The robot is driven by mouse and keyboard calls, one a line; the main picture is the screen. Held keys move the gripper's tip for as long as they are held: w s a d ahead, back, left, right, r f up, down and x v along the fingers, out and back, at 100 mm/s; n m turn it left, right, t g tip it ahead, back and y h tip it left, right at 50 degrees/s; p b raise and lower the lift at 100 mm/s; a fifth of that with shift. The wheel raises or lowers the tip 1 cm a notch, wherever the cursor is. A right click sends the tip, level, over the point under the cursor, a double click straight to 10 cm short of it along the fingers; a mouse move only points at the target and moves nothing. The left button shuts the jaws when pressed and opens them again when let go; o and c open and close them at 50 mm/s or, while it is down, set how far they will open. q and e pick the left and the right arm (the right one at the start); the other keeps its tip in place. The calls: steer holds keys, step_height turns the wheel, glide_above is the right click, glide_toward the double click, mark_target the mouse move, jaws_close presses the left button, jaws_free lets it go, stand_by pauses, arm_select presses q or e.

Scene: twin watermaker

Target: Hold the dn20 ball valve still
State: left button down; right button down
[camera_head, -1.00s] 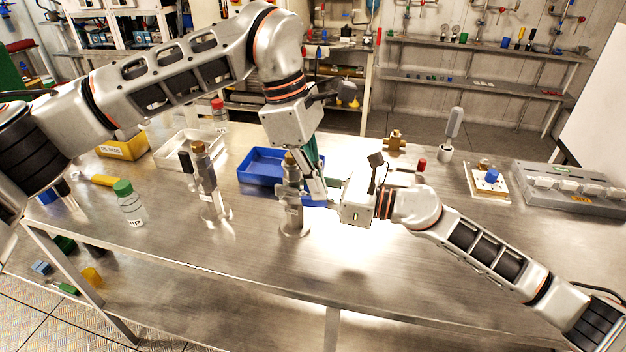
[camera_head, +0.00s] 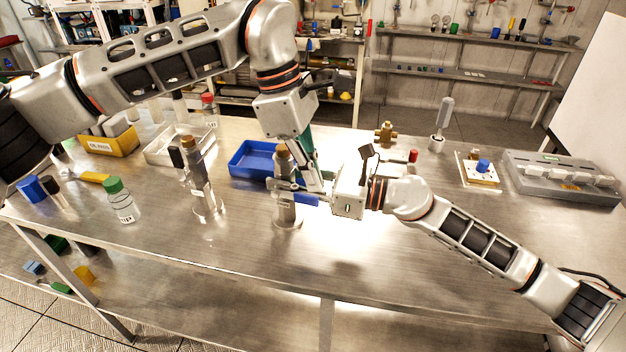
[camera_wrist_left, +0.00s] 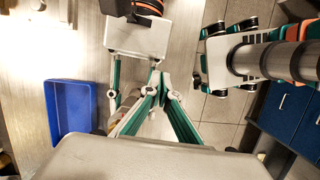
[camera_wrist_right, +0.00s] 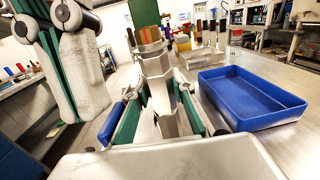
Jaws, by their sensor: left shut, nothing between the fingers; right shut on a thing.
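An upright steel valve with a brass-coloured top (camera_head: 283,151), which I take to be the ball valve, stands on a round base on the bench. Its blue lever (camera_head: 305,199) sticks out to the right. My right gripper (camera_head: 287,190) is shut on the steel body, reaching in from the right. In the right wrist view the body (camera_wrist_right: 155,68) rises between the fingers, with the blue lever (camera_wrist_right: 112,122) at left. My left gripper (camera_head: 321,183) is shut and empty, pointing down just right of the valve. Its fingers also show in the right wrist view (camera_wrist_right: 72,75). The overlapping hands hide part of the valve.
A similar steel valve with a black lever (camera_head: 196,178) stands to the left. A blue tray (camera_head: 240,165) is behind the held valve. A green-capped bottle (camera_head: 122,205) stands at left, a brass fitting (camera_head: 385,133) behind at right. The front bench is clear.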

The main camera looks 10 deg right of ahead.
mark_target(313, 196)
arm_select(q)
step_height(313, 196, up, 14)
stand_by(0.6)
arm_select(e)
steer(key=c, duration=1.6)
jaws_free()
